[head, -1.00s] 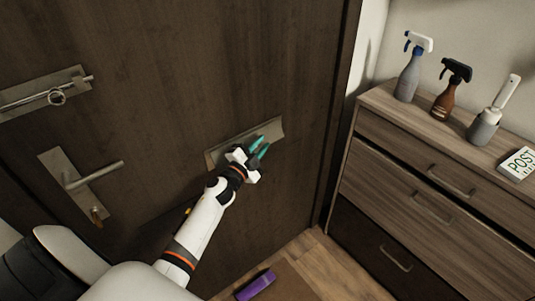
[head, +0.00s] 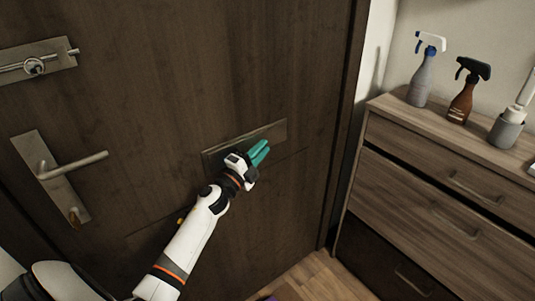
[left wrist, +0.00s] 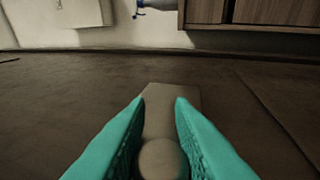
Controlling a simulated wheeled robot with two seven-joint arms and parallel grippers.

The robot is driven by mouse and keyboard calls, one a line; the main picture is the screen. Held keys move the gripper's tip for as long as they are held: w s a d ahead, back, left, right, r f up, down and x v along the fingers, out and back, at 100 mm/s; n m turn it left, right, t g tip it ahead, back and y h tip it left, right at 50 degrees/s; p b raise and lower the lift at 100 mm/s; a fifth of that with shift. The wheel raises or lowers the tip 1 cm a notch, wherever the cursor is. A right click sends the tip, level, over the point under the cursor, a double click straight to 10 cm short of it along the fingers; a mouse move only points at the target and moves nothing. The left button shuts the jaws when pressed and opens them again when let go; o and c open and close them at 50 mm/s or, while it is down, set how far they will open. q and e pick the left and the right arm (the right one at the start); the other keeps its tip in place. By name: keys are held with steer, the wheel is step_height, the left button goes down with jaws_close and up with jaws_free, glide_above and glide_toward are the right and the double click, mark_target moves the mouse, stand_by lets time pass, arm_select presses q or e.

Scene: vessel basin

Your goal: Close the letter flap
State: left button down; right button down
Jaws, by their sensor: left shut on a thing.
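The letter flap (head: 274,132) is a slim metal plate set at a slant in the dark wooden door (head: 190,70). It looks flat or nearly flat against the door. My left gripper (head: 262,150), with teal fingers, is at the flap's lower right part and covers some of it. In the left wrist view the flap (left wrist: 172,97) runs away as a grey strip between the two fingers (left wrist: 162,104). A round pale knob-like part (left wrist: 162,158) shows between the fingers. The exact contact is hard to see. My right gripper is out of view.
A door handle (head: 75,168) and an upper lock plate (head: 36,60) are on the left of the door. A wooden dresser (head: 440,200) stands at the right, with a grey spray bottle (head: 420,82) and a brown one (head: 462,101) on top. Bare floor (head: 320,278) lies below.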

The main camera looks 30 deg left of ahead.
arm_select(q)
steer(key=shift+a+r, duration=0.25)
steer(key=shift+r, duration=0.3)
steer(key=c, duration=1.4)
jaws_free()
steer(key=shift+o, duration=0.7)
steer(key=shift+f, duration=0.25)
steer(key=b+v, duration=0.1)
steer(key=v, duration=1.1)
steer(key=shift+b, duration=0.4)
